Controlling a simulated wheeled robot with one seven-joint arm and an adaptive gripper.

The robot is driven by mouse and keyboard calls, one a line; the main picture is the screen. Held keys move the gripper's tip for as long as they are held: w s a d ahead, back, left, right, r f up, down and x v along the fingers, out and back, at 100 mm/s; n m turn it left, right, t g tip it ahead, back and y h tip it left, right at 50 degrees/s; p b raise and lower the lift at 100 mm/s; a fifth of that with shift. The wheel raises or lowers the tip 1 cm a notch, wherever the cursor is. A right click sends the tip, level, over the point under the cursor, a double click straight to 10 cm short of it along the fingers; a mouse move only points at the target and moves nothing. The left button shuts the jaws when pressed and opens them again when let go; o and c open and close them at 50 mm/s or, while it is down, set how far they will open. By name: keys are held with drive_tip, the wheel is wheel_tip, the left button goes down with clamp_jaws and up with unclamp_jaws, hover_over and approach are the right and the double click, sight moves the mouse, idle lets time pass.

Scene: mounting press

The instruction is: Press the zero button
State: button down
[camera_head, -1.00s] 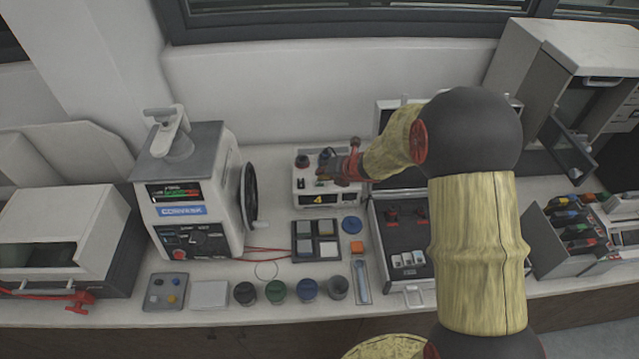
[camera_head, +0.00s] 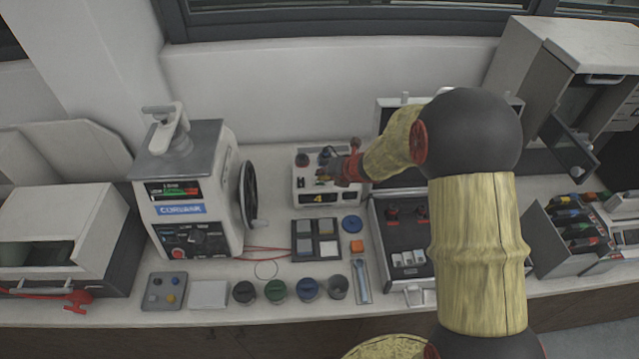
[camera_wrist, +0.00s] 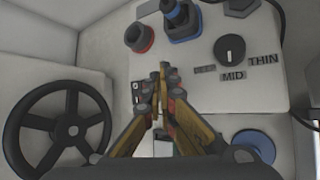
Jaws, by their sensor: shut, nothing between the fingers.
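The white press unit (camera_head: 305,200) with a yellow "4" on its display stands at the back middle of the bench. In the wrist view, its panel (camera_wrist: 200,72) carries a red-ringed knob (camera_wrist: 140,37), a blue-based part (camera_wrist: 184,22), a black selector dial (camera_wrist: 229,48) marked THIN and MID, and a small black switch (camera_wrist: 137,92). No button labelled zero can be read; part of the panel is hidden behind the fingers. My gripper (camera_head: 324,173) is shut and empty over the unit. Its tips (camera_wrist: 160,70) appear just right of the switch; contact cannot be told.
A boxy machine with a black handwheel (camera_head: 248,195) stands to the left. A sample tray (camera_head: 316,256), a blue disc (camera_head: 352,224) and several round jars lie in front. An open case (camera_head: 404,280) sits to the right, below my arm.

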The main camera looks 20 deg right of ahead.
drive_tip(key=shift+f+b, duration=0.35)
drive_tip(key=shift+f, duration=0.05)
idle(0.7)
idle(0.3)
drive_tip(key=shift+r+p, duration=0.7)
drive_tip(key=shift+r, duration=0.15)
wheel_tip(320, 180, up, 5)
drive_tip(key=p, duration=0.4)
idle(0.8)
